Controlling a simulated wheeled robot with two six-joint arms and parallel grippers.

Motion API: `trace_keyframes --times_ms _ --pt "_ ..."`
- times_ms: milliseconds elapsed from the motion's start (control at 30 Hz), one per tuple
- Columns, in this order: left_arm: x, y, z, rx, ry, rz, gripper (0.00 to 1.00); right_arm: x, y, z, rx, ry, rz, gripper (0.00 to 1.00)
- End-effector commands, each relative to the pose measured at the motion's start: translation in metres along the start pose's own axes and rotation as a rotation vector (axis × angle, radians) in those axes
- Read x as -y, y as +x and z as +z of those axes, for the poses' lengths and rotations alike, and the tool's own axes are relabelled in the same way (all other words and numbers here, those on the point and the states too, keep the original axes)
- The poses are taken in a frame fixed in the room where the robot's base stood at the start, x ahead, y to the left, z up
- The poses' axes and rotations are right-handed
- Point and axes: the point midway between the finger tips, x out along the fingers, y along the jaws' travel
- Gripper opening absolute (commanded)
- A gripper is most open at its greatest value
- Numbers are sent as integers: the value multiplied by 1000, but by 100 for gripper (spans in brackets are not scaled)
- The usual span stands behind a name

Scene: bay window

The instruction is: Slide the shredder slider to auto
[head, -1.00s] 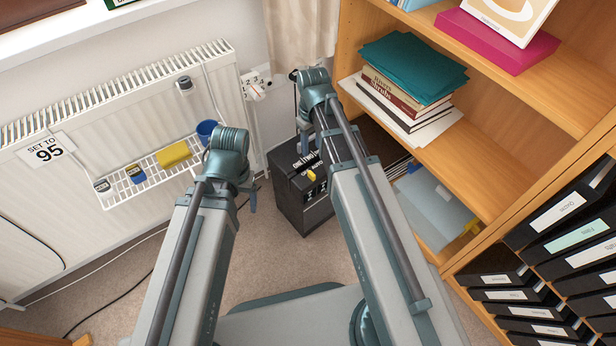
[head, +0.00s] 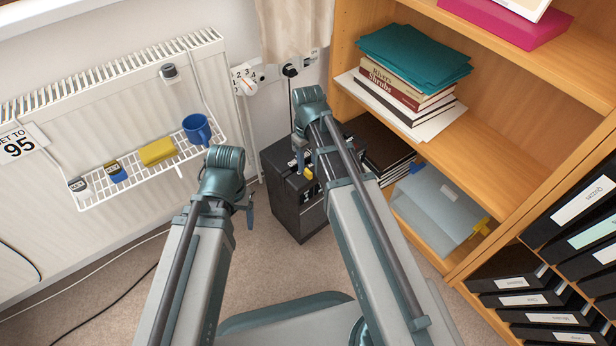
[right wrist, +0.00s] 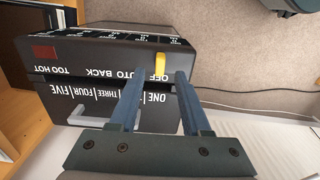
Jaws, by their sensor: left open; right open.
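The shredder (head: 287,205) is a black box on the carpet between the radiator and the bookcase. Its yellow slider (right wrist: 160,63) stands by the word OFF in the right wrist view, with AUTO and BACK further left there. The slider also shows in the head view (head: 308,174). My right gripper (right wrist: 159,75) is open over the shredder top, its two blue fingers on either side of the slider in the picture; I cannot tell whether they touch it. My left gripper (head: 249,208) is open and empty, left of the shredder.
A radiator (head: 110,110) with a wire rack (head: 138,178) holding a blue mug (head: 197,128) and a yellow sponge (head: 157,151) is on the left. A bookcase (head: 500,170) stands close on the right. A black cable (head: 110,306) lies on the carpet.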

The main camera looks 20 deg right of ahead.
Motion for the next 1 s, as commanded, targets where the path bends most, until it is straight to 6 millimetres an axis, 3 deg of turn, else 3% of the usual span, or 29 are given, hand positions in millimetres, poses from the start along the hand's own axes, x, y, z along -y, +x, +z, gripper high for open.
trace_keyframes --times_ms 33,233,633,900,1000 --pt "-2 15 -1 0 0 1 78 0 15 0 0 0 0 48" --pt "-4 36 -2 -1 -3 1 78 0 36 0 0 0 0 48" --pt "-4 40 -2 0 -6 1 78 0 40 0 0 0 0 48" --pt "-4 40 -2 0 -6 1 78 0 40 0 0 0 0 1" --pt "-4 40 -2 0 -6 1 78 0 40 0 0 0 0 0"
